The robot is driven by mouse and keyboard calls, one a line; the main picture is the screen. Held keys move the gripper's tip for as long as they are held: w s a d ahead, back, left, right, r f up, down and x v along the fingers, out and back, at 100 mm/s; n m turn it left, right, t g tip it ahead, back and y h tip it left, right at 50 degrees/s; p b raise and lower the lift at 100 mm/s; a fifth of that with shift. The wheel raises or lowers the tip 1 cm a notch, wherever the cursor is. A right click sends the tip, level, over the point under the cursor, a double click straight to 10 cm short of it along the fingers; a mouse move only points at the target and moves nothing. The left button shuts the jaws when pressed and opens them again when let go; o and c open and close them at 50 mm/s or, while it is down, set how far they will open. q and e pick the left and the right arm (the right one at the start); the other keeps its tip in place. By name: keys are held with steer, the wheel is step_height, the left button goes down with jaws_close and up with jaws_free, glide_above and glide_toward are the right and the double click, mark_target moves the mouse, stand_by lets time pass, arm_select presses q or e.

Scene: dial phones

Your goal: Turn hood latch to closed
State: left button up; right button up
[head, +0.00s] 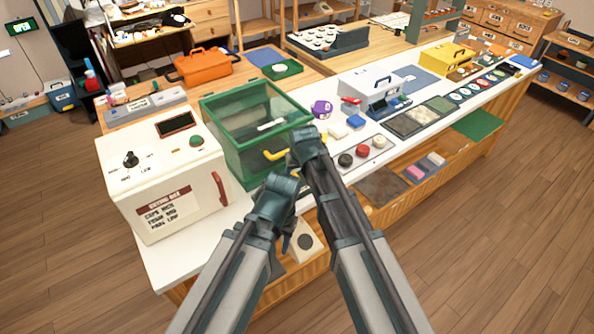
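The hood (240,112) is a green-framed box with clear panels, standing on the white counter left of the middle. A yellow lever (273,155), which looks like the hood latch, sticks out at its front right side; its far end runs behind my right gripper. My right gripper (303,145) is at the hood's front right corner, close to the lever; I cannot tell whether it touches it. My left gripper (275,195) is lower, in front of the counter edge, beside my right arm. The fingertips of both are hidden or too small to read. More yellow shows between the two grippers.
A white box (150,215) with a black knob and red handle stands left of the hood. To the right are a purple roll (322,108), a tray of round buttons (361,152) and a white case (365,88). A shelf with small items lies under the counter.

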steer(key=p+v, duration=1)
steer(key=v, duration=0.1)
steer(key=shift+s+r, duration=0.25)
steer(key=shift+r, duration=0.1)
steer(key=shift+d, duration=0.1)
steer(key=s+d+f+m+g+h, duration=0.1)
steer(key=s+d+f+m+g, duration=0.15)
steer(key=s+d, duration=1.35)
steer(key=s+a+n+g+h, duration=0.1)
steer(key=s+a+n+g, duration=0.1)
steer(key=a, duration=0.8)
steer(key=shift+s+r+n, duration=0.45)
steer(key=shift+s+n, duration=0.4)
steer(key=shift+s, duration=0.25)
steer(key=shift+a, duration=0.2)
